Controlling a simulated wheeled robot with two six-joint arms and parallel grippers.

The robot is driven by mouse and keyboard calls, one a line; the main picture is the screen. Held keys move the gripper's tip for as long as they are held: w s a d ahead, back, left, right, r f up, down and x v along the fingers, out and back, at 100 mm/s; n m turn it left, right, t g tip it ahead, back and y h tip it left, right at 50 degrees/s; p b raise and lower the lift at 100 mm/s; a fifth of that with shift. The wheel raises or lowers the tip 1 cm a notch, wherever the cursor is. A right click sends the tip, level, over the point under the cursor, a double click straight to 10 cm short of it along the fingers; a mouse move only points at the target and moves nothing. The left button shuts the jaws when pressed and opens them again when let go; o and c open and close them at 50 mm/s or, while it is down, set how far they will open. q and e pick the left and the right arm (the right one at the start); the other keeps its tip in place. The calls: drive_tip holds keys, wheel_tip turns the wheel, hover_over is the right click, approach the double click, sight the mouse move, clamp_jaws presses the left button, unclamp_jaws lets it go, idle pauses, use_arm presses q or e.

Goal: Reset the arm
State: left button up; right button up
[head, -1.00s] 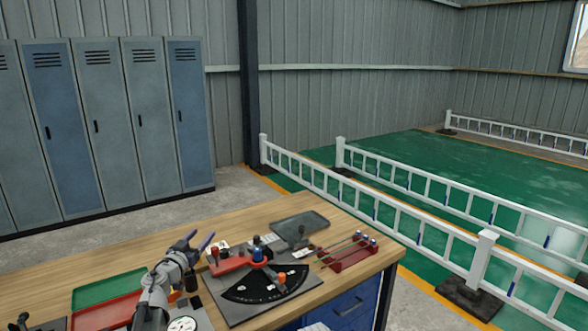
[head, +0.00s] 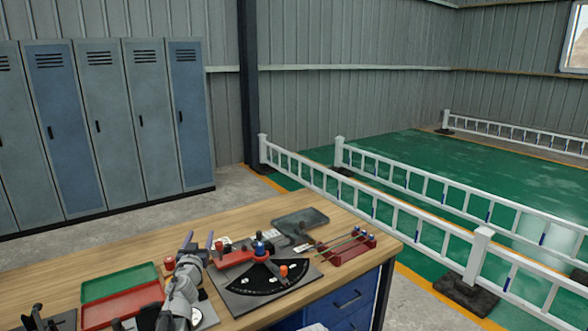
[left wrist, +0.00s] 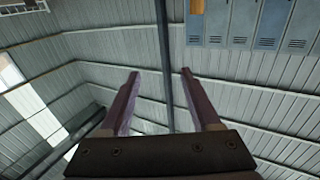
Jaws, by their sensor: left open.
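My left gripper (head: 198,240) is above the workbench in the head view, with its two purple-grey fingers apart and pointing up. It is empty. In the left wrist view the open fingers (left wrist: 158,103) show against the wall and roof, with nothing between them. My left arm (head: 182,290) comes up from the bottom of the head view. A bending jig (head: 262,285) with a black angle plate and red arm lies on the bench just right of the gripper. My right gripper does not show.
The wooden workbench (head: 120,258) holds a green tray (head: 118,279), a red tray (head: 122,306), a dark tray (head: 300,220) and a red rack (head: 350,252) with rods. Lockers (head: 110,130) stand behind at the left. White railings (head: 400,207) border the green floor at the right.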

use_arm(q)
drive_tip(key=s+d+f+g+y, duration=0.1)
drive_tip(key=s+d+f+g, duration=0.2)
drive_tip(key=s+f, duration=0.1)
drive_tip(key=s+d+f+g+y, duration=0.1)
drive_tip(key=s+d+f+g, duration=0.2)
drive_tip(key=s+f, duration=0.2)
drive_tip(key=s+d+f+n+g+p, duration=0.1)
drive_tip(key=s+d+f+g, duration=0.2)
drive_tip(key=s+f+g, duration=0.1)
drive_tip(key=shift+s+d+f+y, duration=0.2)
drive_tip(key=shift+s+f, duration=0.1)
drive_tip(key=shift+s, duration=0.15)
drive_tip(key=shift+s+d+f+y, duration=0.15)
drive_tip(key=shift+s+f+y, duration=0.1)
drive_tip(key=shift+s, duration=0.2)
drive_tip(key=s+d+f+m+g+h, duration=0.1)
drive_tip(key=s+d+f+m+g, duration=0.1)
drive_tip(key=s+d, duration=0.4)
drive_tip(key=s+d+f+m+g+h, duration=0.2)
drive_tip(key=s+d+g, duration=0.4)
drive_tip(key=s, duration=0.8)
wheel_tip(320, 180, down, 2)
drive_tip(key=shift+s+d+f+m+p, duration=0.2)
drive_tip(key=shift+s+d+m+p, duration=0.15)
drive_tip(key=shift+m, duration=0.45)
